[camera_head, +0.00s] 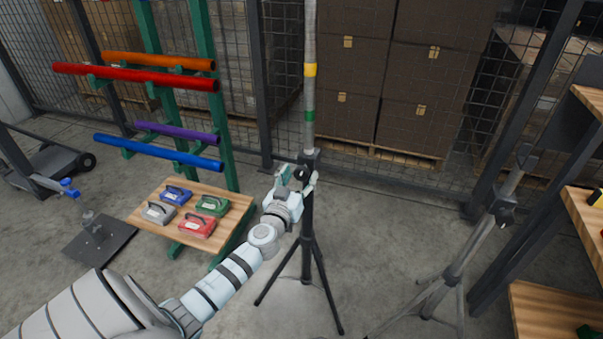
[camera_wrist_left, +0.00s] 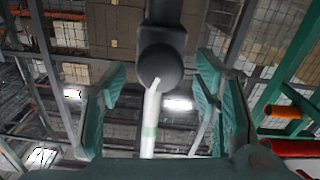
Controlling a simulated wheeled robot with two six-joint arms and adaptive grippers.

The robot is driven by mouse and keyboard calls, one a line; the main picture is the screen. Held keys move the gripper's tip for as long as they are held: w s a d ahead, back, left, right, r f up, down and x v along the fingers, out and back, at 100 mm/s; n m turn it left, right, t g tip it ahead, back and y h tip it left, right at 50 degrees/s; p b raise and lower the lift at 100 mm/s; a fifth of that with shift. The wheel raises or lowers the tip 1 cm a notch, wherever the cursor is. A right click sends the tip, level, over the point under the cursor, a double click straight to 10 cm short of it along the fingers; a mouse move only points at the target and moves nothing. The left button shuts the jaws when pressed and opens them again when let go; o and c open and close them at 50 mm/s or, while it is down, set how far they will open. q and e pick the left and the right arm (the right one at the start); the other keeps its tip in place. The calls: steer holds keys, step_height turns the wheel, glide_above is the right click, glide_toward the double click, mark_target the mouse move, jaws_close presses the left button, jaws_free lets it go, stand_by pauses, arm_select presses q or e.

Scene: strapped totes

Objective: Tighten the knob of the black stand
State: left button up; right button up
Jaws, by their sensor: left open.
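The black stand (camera_head: 307,220) stands upright on its tripod legs in the middle of the head view. It carries a tall grey pole (camera_head: 309,100) with a yellow and a green band. Its dark knob (camera_head: 300,173) sits at the collar atop the stand, partly covered by my gripper. In the left wrist view the round black knob (camera_wrist_left: 160,66) lies between the fingers, with visible gaps on both sides. My left gripper (camera_head: 297,181) is open at the collar; its green finger pads also show in the left wrist view (camera_wrist_left: 160,88). My right gripper is in neither view.
A grey stand (camera_head: 465,250) with its own clamp stands to the right. A green rack (camera_head: 222,130) with coloured tubes and a wooden shelf (camera_head: 235,215) of coloured cases stands left. Shelving (camera_head: 545,305) borders the right edge. Stacked boxes (camera_head: 405,80) stand behind mesh.

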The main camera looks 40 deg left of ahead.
arm_select(q)
steer(key=shift+x, duration=0.9)
steer(key=c, duration=1.2)
